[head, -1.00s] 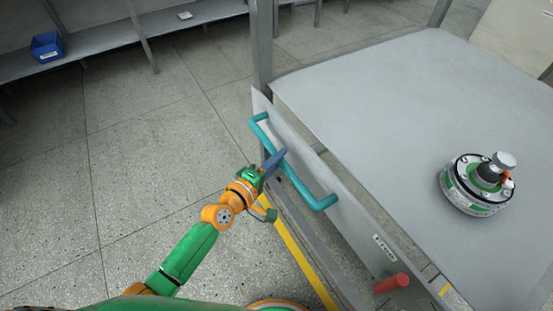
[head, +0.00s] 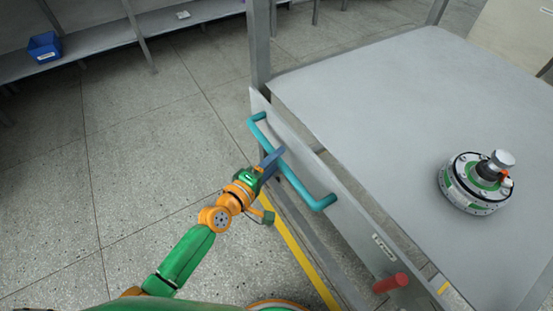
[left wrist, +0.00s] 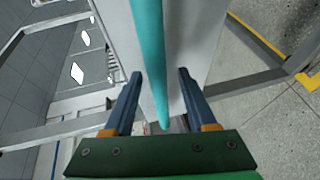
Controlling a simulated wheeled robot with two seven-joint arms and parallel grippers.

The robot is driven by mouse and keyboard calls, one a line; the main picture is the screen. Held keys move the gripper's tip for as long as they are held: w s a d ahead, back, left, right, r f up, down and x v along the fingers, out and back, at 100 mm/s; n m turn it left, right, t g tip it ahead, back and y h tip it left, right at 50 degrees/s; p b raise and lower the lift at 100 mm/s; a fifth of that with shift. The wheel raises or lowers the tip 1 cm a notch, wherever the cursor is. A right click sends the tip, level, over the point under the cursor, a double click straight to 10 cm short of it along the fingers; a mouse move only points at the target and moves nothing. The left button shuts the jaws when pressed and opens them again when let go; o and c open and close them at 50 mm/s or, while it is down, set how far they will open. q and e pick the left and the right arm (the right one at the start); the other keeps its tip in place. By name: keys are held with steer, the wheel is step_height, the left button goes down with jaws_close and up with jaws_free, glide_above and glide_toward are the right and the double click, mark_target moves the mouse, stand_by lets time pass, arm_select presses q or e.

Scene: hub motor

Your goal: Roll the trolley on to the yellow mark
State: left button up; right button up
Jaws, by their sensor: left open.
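The grey trolley (head: 370,90) fills the right of the head view, with a flat top and an upright end panel. A teal bar handle (head: 308,193) is fixed to that panel. My left gripper (head: 272,162) is at the middle of the handle. In the left wrist view the handle (left wrist: 150,50) runs between the two blue fingers of my left gripper (left wrist: 160,75), which stand apart with gaps beside the bar. A yellow line (head: 302,256) lies on the floor below the panel; the trolley hides part of the floor there. My right gripper is out of view.
A round hub motor (head: 475,185) stands on the trolley top. A red grip (head: 391,283) sticks out near the panel's lower end. A shelf with a blue bin (head: 45,46) stands at the back left. The speckled floor (head: 140,170) left of the trolley is clear.

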arm_select(q)
steer(key=p+v, duration=0.1)
steer(key=v, duration=0.5)
steer(key=shift+s, duration=0.2)
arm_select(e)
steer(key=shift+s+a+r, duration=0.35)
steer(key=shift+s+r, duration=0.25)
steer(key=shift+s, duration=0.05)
arm_select(q)
steer(key=shift+a, duration=0.15)
